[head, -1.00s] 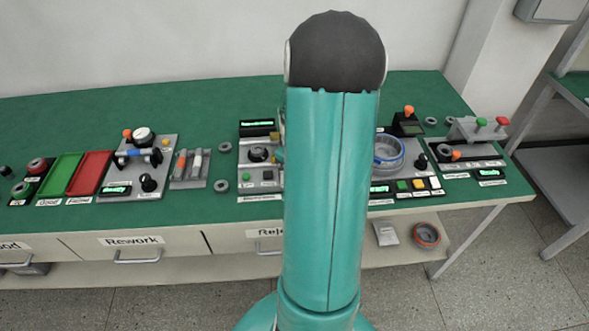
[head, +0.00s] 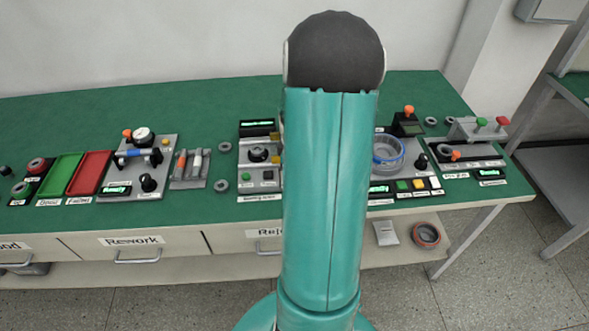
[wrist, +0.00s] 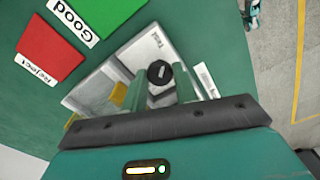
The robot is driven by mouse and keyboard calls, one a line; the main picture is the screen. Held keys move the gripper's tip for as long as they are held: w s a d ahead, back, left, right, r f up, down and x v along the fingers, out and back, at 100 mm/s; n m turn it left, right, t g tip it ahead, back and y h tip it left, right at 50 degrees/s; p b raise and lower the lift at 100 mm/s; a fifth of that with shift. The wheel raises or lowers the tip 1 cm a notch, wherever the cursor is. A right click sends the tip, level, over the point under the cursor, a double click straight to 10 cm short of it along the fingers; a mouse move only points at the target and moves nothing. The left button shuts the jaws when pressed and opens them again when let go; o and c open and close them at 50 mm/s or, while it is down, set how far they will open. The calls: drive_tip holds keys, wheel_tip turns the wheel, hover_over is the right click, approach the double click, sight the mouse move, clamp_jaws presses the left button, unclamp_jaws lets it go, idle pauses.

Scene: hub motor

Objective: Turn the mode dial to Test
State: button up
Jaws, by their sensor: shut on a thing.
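In the wrist view the mode dial (wrist: 160,72), a round black knob with a white mark, sits on a light grey panel (wrist: 90,90). My gripper (wrist: 159,83) has its fingers on either side of the dial and is shut on it. A small label that seems to read Test (wrist: 155,34) lies beyond the dial. In the head view my arm covers the middle of the bench and hides the gripper and dial.
A green Good tray (wrist: 106,12) and a red Reject tray (wrist: 50,50) lie beside the panel. A yellow part (wrist: 118,95) is close to one finger. In the head view the green bench (head: 60,125) carries several other stations on both sides of my arm.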

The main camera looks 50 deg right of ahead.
drive_tip(key=o, duration=1)
drive_tip(key=shift+c, duration=0.2)
wheel_tip(320, 180, up, 14)
drive_tip(key=shift+f, duration=0.1)
drive_tip(key=w+a+r+h, duration=0.1)
drive_tip(key=w+a+r, duration=0.3)
drive_tip(key=a, duration=0.5)
drive_tip(key=s+a+r+m+t, duration=0.2)
drive_tip(key=s+a+r, duration=0.1)
drive_tip(key=a, duration=1)
drive_tip(key=s+a+r+m+t+y, duration=0.1)
drive_tip(key=s+a+r+m+t, duration=0.1)
drive_tip(key=a, duration=1.2)
drive_tip(key=shift+s+a+r+t, duration=0.15)
drive_tip(key=shift+s+r+t, duration=0.6)
drive_tip(key=shift+s, duration=0.3)
